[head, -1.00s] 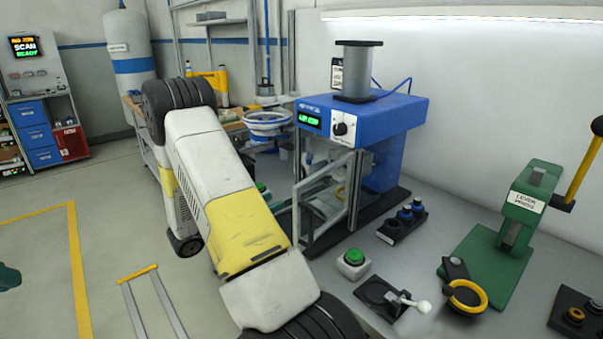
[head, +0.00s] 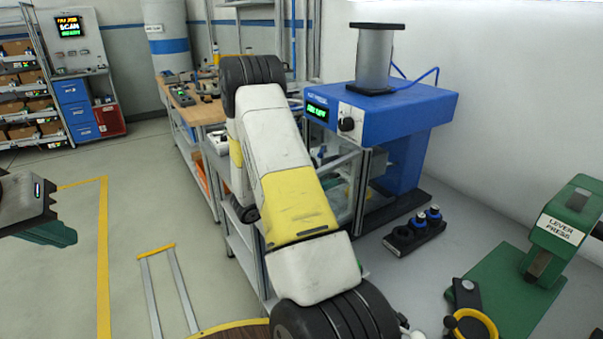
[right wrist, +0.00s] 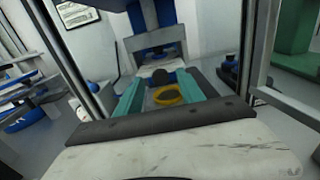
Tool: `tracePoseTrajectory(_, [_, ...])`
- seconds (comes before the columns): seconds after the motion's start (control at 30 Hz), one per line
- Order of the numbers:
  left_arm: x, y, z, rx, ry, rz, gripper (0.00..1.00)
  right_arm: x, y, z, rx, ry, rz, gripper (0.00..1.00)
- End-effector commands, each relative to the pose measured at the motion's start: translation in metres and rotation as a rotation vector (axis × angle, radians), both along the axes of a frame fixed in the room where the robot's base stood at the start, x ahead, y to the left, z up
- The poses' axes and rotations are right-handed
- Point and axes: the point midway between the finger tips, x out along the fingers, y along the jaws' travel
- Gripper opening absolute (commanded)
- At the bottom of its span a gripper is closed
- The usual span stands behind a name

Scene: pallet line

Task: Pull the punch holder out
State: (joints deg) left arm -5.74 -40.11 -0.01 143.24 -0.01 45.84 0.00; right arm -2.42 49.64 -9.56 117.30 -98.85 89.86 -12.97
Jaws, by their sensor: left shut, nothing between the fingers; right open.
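The blue press (head: 385,108) stands on the grey bench with a clear framed door at its front. In the right wrist view, a dark round knob (right wrist: 160,76) and a yellow ring (right wrist: 168,96) sit inside the press. They look like the punch holder, but I cannot be sure. My right gripper (right wrist: 168,88) reaches in with its green fingers open on either side of them; I cannot tell whether they touch. In the head view my right arm hides that gripper. My left gripper (head: 50,233) is shut and empty over the floor at the left edge.
A green lever press (head: 560,235) stands at the right, with another yellow ring (head: 478,325) in front. A black block with blue-topped pieces (head: 415,232) lies beside the blue press. Press frame posts (right wrist: 250,60) stand close around my right gripper.

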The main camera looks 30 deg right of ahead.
Motion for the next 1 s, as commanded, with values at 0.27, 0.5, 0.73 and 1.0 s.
tracePoseTrajectory(0.27, [0.0000,0.0000,0.0000,0.000,0.000,0.000,0.00,0.0013,-0.0149,0.0002,-0.001,0.000,0.001,0.46])
tracePoseTrajectory(0.5, [0.0000,0.0000,0.0000,0.000,0.000,0.000,0.00,0.0012,-0.0148,0.0001,-0.001,0.000,0.001,0.32])
tracePoseTrajectory(0.73, [0.0000,0.0000,0.0000,0.000,0.000,0.000,0.00,0.0012,-0.0147,0.0000,0.000,0.000,0.001,0.00])
tracePoseTrajectory(1.0, [0.0000,0.0000,0.0000,0.000,0.000,0.000,0.00,0.0011,-0.0145,-0.0001,0.000,0.000,0.001,0.00])
